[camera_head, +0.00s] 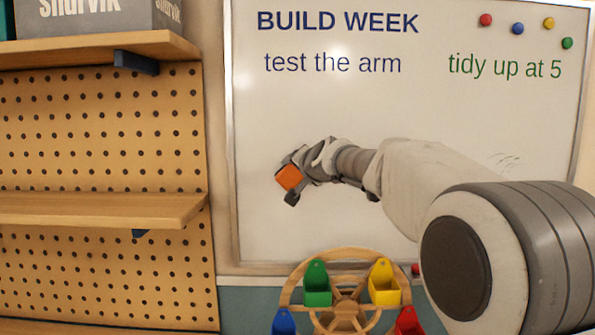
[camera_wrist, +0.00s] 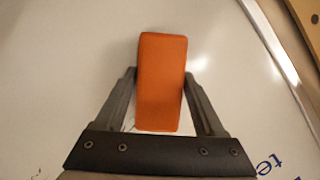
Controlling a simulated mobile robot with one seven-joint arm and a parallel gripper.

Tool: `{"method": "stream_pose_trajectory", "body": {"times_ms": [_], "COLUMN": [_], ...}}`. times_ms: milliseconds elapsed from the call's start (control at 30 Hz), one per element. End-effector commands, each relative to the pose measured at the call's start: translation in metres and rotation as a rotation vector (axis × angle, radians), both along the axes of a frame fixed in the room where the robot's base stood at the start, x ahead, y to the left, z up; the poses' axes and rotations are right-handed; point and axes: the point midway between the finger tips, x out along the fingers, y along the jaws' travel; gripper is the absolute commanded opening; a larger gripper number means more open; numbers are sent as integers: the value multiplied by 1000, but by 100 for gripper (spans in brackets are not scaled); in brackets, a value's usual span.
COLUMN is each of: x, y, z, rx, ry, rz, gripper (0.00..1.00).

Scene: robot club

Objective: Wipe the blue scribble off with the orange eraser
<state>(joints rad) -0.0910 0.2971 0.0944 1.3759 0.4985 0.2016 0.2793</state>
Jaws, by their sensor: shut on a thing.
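My gripper (camera_head: 293,184) is shut on the orange eraser (camera_head: 288,177), in front of the whiteboard (camera_head: 270,120), left of its middle and below the words "test the arm". In the wrist view the eraser (camera_wrist: 162,80) stands lengthwise between the two fingers of my gripper (camera_wrist: 160,76), with white board behind it. I cannot tell whether it touches the board. No blue scribble is plain to see in either view; part of the board is hidden behind my arm and the eraser.
Blue writing (camera_head: 333,63) and green writing (camera_head: 504,67) run along the board's top, with several round magnets (camera_head: 517,28). A pegboard (camera_head: 100,130) with a wooden shelf (camera_head: 100,210) stands left. A wooden wheel (camera_head: 343,292) with coloured buckets stands below.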

Motion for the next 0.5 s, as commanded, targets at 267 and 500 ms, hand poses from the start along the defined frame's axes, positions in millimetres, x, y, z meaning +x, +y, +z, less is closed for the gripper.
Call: {"method": "stream_pose_trajectory", "body": {"times_ms": [267,500], "x": [5,4], "y": [0,-17], "z": [0,-4], "rx": [0,2], "ry": [0,-2], "rz": [0,-3], "gripper": [27,27]}}
